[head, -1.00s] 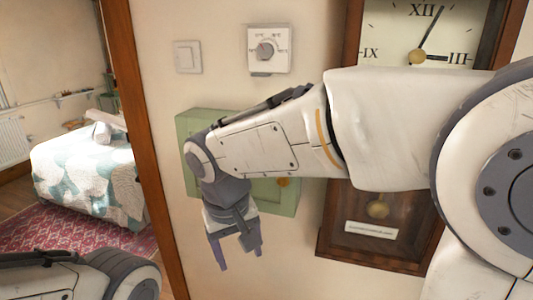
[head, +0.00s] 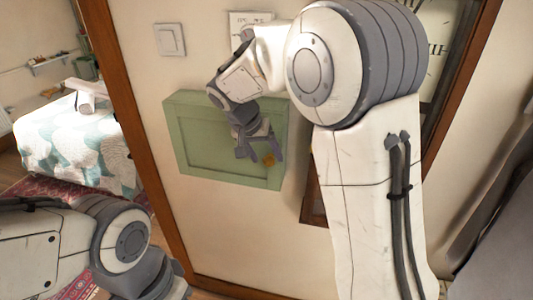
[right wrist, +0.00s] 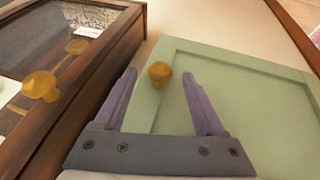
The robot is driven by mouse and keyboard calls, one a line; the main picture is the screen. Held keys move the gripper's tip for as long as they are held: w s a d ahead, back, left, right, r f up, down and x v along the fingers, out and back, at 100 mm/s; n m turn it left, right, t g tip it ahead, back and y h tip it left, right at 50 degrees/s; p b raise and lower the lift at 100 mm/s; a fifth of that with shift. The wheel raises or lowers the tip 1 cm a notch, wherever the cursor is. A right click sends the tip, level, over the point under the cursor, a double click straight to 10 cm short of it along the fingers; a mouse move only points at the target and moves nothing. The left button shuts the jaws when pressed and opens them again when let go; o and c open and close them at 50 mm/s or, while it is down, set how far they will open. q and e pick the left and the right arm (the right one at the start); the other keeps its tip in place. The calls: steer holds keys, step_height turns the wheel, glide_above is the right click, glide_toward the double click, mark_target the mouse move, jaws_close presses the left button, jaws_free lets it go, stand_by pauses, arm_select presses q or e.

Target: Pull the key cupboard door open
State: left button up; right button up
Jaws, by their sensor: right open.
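The key cupboard is a flat green box on the wall in the head view, and its panelled door (head: 205,158) looks shut. A round brass knob (head: 269,159) sits near the door's right edge. My right gripper (head: 258,154) is open in front of the door beside the knob. In the right wrist view the knob (right wrist: 160,73) shows between the spread fingertips of my right gripper (right wrist: 159,76), with no visible grip on it. The green door (right wrist: 235,95) fills the right side there. My left arm shows at the lower left of the head view, but its fingers do not.
A light switch (head: 170,40) and a partly hidden dial plate (head: 240,18) are above. A wooden door post (head: 135,145) stands left of the cupboard.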

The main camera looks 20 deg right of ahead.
steer(key=shift+x, duration=0.8)
jaws_close()
steer(key=shift+r, duration=0.1)
stand_by(0.8)
